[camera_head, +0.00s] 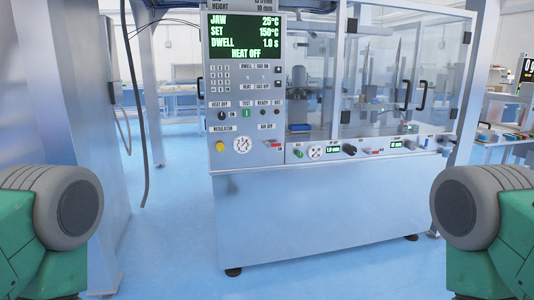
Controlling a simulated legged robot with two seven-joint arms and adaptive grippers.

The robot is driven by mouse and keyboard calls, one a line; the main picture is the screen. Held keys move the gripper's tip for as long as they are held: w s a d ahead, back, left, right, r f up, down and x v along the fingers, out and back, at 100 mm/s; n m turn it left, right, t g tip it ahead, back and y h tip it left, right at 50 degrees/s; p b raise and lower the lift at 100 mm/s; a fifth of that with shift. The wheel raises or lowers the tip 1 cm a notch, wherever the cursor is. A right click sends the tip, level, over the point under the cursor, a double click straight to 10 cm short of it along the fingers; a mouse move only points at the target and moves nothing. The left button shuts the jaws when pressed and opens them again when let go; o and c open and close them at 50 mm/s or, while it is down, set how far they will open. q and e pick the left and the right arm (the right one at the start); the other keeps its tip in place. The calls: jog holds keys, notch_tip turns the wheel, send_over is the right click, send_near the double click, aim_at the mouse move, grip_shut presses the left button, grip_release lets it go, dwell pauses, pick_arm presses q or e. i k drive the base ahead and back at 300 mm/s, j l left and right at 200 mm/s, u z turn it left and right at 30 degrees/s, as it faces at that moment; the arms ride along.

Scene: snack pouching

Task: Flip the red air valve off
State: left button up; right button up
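A small red valve handle (272,141) sits low on the right of the machine's control panel (246,110), below a label reading AIR OFF. The handle looks roughly horizontal and points right, and small lettering that appears to read ON is near its right end. A round pressure gauge (242,145) and a yellow regulator knob (220,146) are to its left. Neither gripper is in view. Only grey and green parts of my left and right arms show at the lower corners, well away from the valve.
A glass enclosure (390,75) with black handles rises above. A tall metal cabinet (70,110) stands close on the left, with a hanging black cable (138,110). The floor before the machine is clear.

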aim_at(268, 145)
jog(key=i+l, duration=0.1)
jog(key=i, duration=0.25)
jog(key=i+l, duration=2)
jog(key=i, duration=0.1)
